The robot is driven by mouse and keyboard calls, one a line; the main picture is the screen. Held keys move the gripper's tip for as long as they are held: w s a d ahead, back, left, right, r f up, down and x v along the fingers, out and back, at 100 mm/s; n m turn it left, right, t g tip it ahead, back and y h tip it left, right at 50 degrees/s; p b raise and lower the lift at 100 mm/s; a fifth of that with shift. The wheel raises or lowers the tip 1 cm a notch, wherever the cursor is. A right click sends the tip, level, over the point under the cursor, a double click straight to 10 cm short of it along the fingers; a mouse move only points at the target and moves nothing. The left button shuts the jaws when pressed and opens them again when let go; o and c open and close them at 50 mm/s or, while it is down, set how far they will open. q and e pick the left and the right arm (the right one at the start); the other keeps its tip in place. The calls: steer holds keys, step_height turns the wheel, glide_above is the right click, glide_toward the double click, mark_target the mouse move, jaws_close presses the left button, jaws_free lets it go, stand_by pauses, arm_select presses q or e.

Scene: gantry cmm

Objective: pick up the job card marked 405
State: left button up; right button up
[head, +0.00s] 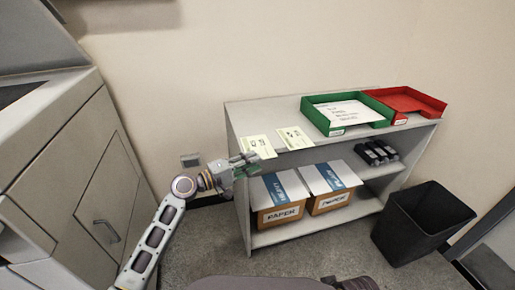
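Two pale cards lie flat on the top of the shelf unit, near its left front edge: a left card (258,146) and a right card (294,138). Each has dark print, too small here for me to read which is 405. My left gripper (254,164) is just in front of and below the left card, at the shelf's front edge. Its fingers look apart with nothing between them. My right gripper is not in view.
The shelf unit (232,137) also carries a green tray (312,113) with a paper and a red tray (434,103). Below are two paper boxes (281,216) (329,203) and several black items (376,153). A black bin (411,238) stands right; a grey cabinet (75,185) stands left.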

mark_target(265, 156)
arm_select(q)
steer(key=shift+w+d, duration=0.2)
steer(key=shift+d, duration=0.15)
steer(key=shift+b+x, duration=0.65)
steer(key=shift+x, duration=1.95)
steer(key=shift+w+a+f, duration=0.1)
steer(key=shift+c, duration=0.4)
jaws_close()
